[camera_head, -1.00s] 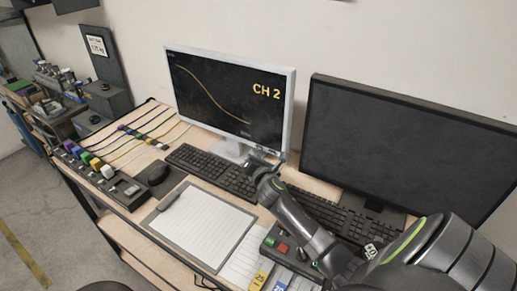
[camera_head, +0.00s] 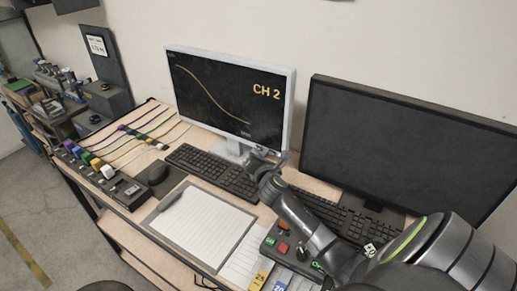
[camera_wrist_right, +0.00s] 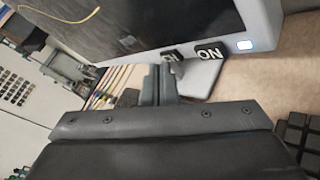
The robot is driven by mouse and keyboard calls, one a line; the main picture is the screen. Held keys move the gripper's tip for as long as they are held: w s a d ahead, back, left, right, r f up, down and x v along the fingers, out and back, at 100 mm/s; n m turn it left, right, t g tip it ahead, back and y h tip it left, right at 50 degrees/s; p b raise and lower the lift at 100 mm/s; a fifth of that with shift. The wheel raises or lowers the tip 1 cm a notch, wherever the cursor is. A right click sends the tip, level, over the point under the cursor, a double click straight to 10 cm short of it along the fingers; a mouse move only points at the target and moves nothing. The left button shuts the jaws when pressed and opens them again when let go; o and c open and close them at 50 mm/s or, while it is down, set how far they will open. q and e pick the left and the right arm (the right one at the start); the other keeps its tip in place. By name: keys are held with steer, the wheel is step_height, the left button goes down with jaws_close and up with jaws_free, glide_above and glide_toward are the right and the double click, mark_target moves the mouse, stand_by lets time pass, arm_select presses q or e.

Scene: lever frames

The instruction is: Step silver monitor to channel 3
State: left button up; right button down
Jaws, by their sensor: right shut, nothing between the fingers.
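The silver monitor (camera_head: 290,100) stands at the back of the desk; its dark screen shows a yellow curve and "CH 2". My right gripper (camera_head: 268,158) is just in front of its lower right corner, shut and empty. In the right wrist view the shut fingers (camera_wrist_right: 158,84) point toward the monitor's lower edge. I cannot tell whether the fingertips touch anything. My left gripper is not in view.
A black monitor (camera_head: 400,150) with a dark screen stands to the right. Keyboards (camera_head: 212,171) lie in front of both monitors. A mouse (camera_head: 153,173), a clipboard (camera_head: 200,225) and a box with red and green buttons (camera_head: 283,248) are nearer. Coloured cables (camera_head: 150,130) run at left.

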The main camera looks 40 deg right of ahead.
steer(key=shift+w+d, duration=0.15)
steer(key=shift+d, duration=0.15)
stand_by(0.5)
steer(key=shift+a, duration=0.1)
steer(key=shift+s+a+p, duration=0.3)
steer(key=shift+a+p, duration=0.05)
steer(key=shift+a, duration=0.25)
steer(key=a, duration=0.1)
steer(key=s+a+p, duration=0.1)
steer(key=a, duration=0.1)
steer(key=s+a, duration=0.1)
steer(key=shift+a, duration=0.3)
steer(key=shift+a, duration=0.1)
stand_by(0.9)
